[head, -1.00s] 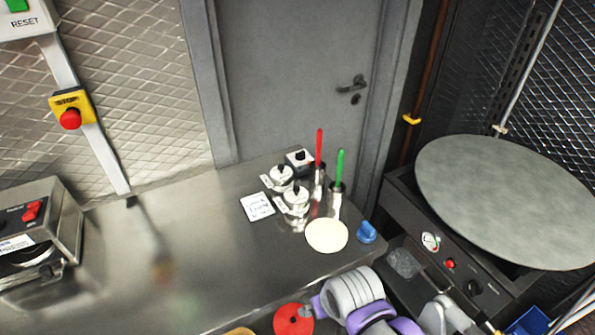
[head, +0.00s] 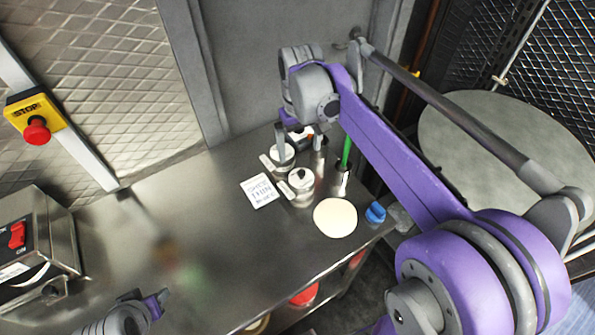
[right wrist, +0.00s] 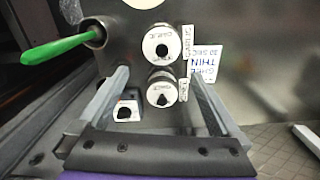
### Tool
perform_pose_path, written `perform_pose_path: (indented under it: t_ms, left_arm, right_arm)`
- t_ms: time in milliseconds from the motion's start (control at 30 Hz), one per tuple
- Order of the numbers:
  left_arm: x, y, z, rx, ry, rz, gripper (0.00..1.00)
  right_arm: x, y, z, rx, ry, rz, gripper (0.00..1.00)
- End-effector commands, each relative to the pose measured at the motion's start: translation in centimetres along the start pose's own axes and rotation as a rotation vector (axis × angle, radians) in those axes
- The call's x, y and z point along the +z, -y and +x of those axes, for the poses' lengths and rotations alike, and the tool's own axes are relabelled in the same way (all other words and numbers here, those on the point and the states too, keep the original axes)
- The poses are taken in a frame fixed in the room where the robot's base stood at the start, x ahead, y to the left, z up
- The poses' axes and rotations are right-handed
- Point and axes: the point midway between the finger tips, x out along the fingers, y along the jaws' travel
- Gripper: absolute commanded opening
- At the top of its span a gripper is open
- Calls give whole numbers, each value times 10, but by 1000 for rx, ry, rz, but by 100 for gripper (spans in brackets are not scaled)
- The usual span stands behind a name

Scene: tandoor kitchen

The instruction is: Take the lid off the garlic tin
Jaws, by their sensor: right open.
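Two round steel tins with white lids and black knobs stand together on the steel counter: a near tin (head: 302,182) and a far tin (head: 283,157). In the right wrist view they are the upper tin (right wrist: 160,45) and the lower tin (right wrist: 166,92). Both have small printed labels, too blurred to tell surely which is garlic. My right gripper (head: 298,147) is open above the far tin; in the right wrist view its fingers (right wrist: 157,80) spread either side of that tin, with no visible grip. My left gripper (head: 150,302) is partly in view at lower left; its jaws are unclear.
A white square container (right wrist: 127,112) with a black knob is beside the far tin. A green-handled utensil (head: 346,152) stands in a holder close by. A written card (head: 260,191), a pale disc (head: 335,218) and a blue object (head: 375,212) lie around the tins.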

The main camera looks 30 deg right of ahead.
Motion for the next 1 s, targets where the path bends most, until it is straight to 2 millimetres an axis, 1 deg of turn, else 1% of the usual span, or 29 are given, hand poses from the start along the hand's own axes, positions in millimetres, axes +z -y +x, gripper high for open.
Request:
perform_pose_path:
  t_ms: [33, 100, 367, 533, 633, 733, 933, 967, 1000]
  left_arm:
    - [2, 0, 1, 0, 2, 0, 50]
    - [3, 0, 2, 0, 3, 0, 50]
    - [2, 0, 1, 0, 2, 0, 50]
    - [0, 0, 0, 0, 0, 0, 50]
    - [1, 0, 1, 0, 1, 0, 50]
    - [1, 0, 1, 0, 1, 0, 50]
    - [1, 0, 1, 0, 1, 0, 50]
    - [1, 0, 1, 0, 1, 0, 50]
    - [1, 0, 1, 0, 1, 0, 50]
  right_arm:
    - [1, 0, 11, 0, 1, 0, 100]
    - [0, 0, 21, 0, 0, 0, 100]
    - [2, 1, 41, 0, -2, -1, 100]
    - [6, 2, 65, 0, -3, -1, 100]
    - [6, 2, 78, 0, -2, -1, 100]
    - [6, 2, 84, 0, -2, -1, 100]
    - [6, 2, 85, 0, -2, -1, 100]
    - [6, 2, 85, 0, -2, -1, 98]
    - [6, 2, 85, 0, -2, -1, 91]
